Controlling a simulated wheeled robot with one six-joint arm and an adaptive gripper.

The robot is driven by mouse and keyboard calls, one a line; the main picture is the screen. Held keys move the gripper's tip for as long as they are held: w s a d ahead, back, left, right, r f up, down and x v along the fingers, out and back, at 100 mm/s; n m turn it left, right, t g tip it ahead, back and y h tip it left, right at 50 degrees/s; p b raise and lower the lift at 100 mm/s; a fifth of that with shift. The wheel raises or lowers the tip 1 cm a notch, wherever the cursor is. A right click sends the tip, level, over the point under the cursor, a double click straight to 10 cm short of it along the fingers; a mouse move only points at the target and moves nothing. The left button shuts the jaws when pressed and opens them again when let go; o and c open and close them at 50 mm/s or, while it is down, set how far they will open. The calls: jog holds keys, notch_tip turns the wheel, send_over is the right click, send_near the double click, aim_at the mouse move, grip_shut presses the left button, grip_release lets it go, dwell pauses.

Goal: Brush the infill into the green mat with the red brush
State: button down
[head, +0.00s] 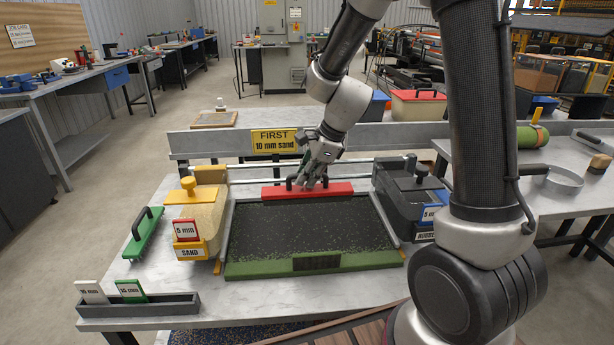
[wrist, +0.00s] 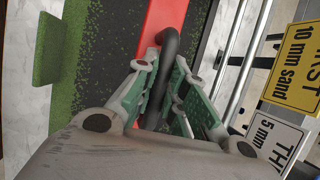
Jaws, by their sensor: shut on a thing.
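The green mat (head: 375,262) lies on the near table, its middle covered with dark infill (head: 310,225). Green shows along its front and thinly at the sides. The red brush (head: 338,189) lies across the far end of the mat. My gripper (head: 312,180) is above the brush and shut on its dark handle. In the wrist view the green-padded fingers of my gripper (wrist: 168,90) close around the handle (wrist: 168,48) of the red brush (wrist: 158,20). The brush's bristles are hidden.
A yellow sand hopper (head: 192,225) stands left of the mat, a dark grey hopper (head: 400,205) right of it. A green brush (head: 143,233) lies at the table's left edge. A tag holder (head: 140,305) is front left. A yellow sign (head: 274,141) reads "FIRST 10 mm sand".

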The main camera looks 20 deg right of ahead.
aim_at(308, 197)
jog(key=shift+w+f, duration=0.1)
jog(key=shift+f, duration=3.4)
jog(key=shift+d, duration=0.15)
